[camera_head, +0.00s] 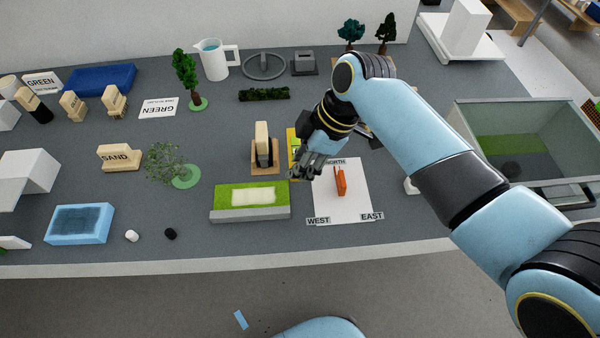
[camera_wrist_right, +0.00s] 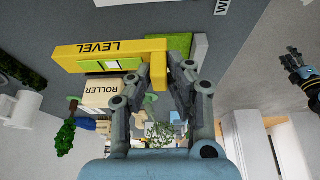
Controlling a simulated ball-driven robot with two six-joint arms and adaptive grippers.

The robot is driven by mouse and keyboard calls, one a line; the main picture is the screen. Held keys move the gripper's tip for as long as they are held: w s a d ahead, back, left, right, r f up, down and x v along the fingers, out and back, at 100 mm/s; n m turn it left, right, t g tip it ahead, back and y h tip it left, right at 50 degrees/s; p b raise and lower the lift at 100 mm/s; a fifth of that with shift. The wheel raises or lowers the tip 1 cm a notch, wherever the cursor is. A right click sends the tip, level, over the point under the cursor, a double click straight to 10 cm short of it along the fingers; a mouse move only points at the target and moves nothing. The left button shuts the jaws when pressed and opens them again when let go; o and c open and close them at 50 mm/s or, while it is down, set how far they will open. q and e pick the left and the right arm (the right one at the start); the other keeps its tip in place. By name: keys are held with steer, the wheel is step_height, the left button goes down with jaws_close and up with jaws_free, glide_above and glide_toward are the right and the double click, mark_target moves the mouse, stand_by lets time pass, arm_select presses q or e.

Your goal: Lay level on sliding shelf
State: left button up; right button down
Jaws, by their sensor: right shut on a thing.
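The yellow level (camera_head: 293,145) is partly hidden behind my right gripper (camera_head: 305,170) in the head view. In the right wrist view the level (camera_wrist_right: 110,48) shows its LEVEL lettering and a green window. My right gripper (camera_wrist_right: 172,78) is shut on one end of it, and the long part reaches left. The level is close to the wooden roller block, and I cannot tell whether it is clear of the table. A dark gripper, seemingly my left (camera_wrist_right: 300,72), shows at the right wrist view's edge; its jaws are unclear. I cannot identify the sliding shelf with certainty.
The roller block (camera_head: 263,145) stands left of the level. A grass board with a pale strip (camera_head: 222,193) lies in front. A white compass sheet (camera_head: 355,205) with an orange piece is at right. A glass tank (camera_head: 550,125) stands far right.

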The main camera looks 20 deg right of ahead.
steer(key=shift+s+a+f, duration=0.2)
steer(key=shift+s+f, duration=0.2)
steer(key=shift+f, duration=1.9)
steer(key=shift+f, duration=0.1)
steer(key=c, duration=1.3)
jaws_free()
steer(key=shift+o, duration=0.2)
